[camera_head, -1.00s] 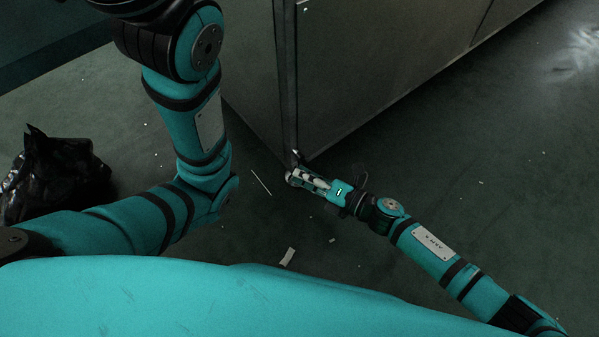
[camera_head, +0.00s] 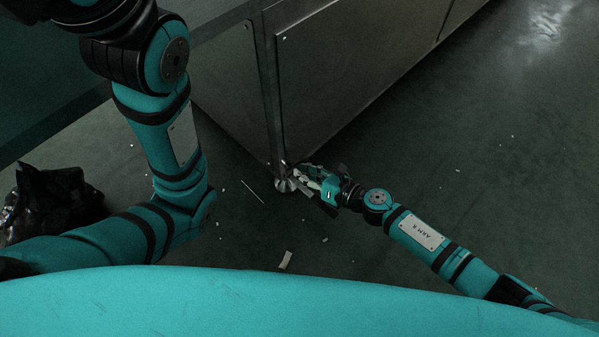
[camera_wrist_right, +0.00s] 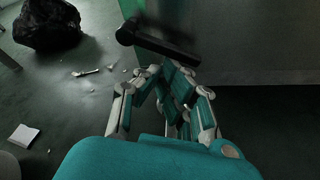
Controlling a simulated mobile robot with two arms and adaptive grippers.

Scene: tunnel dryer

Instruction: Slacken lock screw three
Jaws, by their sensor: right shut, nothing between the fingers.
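My right gripper (camera_head: 300,178) is low at the near bottom corner of the metal machine (camera_head: 330,80), beside its round foot (camera_head: 284,185). In the right wrist view, my right gripper (camera_wrist_right: 168,80) has its fingers drawn together with nothing between them. A dark bar with a rounded end (camera_wrist_right: 158,44) lies across the view just beyond the fingertips; it is partly blurred. I cannot tell whether it is part of lock screw three or whether the fingers touch it. No numbered lock screw can be made out. My left arm shows at left, but its gripper is outside the picture.
A black plastic bag (camera_head: 48,205) lies on the floor at left. It also shows in the right wrist view (camera_wrist_right: 48,22). Paper scraps (camera_head: 286,260) and a thin white stick (camera_head: 252,191) lie on the floor. The floor at right (camera_head: 500,150) is mostly clear.

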